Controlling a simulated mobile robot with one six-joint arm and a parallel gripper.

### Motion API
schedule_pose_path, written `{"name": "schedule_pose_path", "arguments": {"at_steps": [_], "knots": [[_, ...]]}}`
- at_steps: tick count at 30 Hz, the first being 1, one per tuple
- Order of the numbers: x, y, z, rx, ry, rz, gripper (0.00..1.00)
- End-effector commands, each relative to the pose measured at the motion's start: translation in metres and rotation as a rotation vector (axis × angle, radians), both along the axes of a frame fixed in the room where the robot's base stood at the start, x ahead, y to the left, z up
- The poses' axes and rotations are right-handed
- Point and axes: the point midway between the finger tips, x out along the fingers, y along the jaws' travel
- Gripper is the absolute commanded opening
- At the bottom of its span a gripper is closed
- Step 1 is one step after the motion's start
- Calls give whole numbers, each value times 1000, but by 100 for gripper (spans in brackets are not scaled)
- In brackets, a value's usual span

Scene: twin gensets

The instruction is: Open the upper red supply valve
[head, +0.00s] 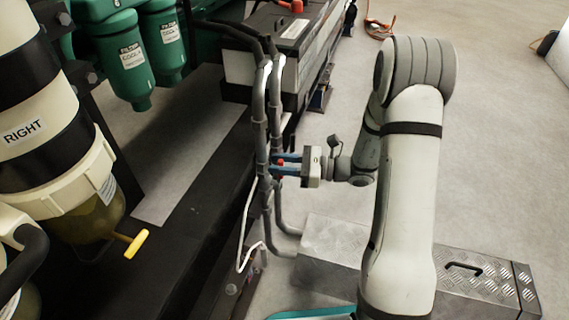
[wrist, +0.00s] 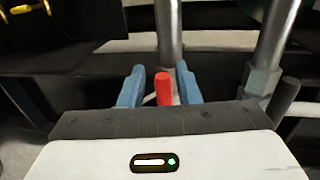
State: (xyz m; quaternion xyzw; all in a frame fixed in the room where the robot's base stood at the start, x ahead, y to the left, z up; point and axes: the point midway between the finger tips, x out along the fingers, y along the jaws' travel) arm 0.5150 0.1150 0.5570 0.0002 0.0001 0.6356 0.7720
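A red valve handle (head: 281,163) shows at the grey vertical pipes in the head view. In the wrist view the red handle (wrist: 164,89) stands upright between my two blue fingertips, in front of a grey pipe. My gripper (head: 286,165) reaches the pipes from the right; it also shows in the wrist view (wrist: 161,88). Its fingers are apart, one on each side of the handle, with a narrow gap visible on both sides. The valve body is mostly hidden behind the gripper. I cannot tell which of the supply valves this is; no second red handle shows.
Grey pipes (head: 260,110) run vertically beside the black base frame (head: 190,215). A filter housing labelled RIGHT (head: 25,130) with a yellow handle (head: 137,243) stands at left. Green filters (head: 165,50) are behind. A metal tread-plate box (head: 335,240) lies below my arm.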

Motion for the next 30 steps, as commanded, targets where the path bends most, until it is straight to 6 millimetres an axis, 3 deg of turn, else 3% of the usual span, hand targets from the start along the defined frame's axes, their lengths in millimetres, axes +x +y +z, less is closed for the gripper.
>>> {"name": "schedule_pose_path", "arguments": {"at_steps": [11,30], "knots": [[0,0,0,0,0,1,0],[-5,2,-1,-19,-41,3,0]]}}
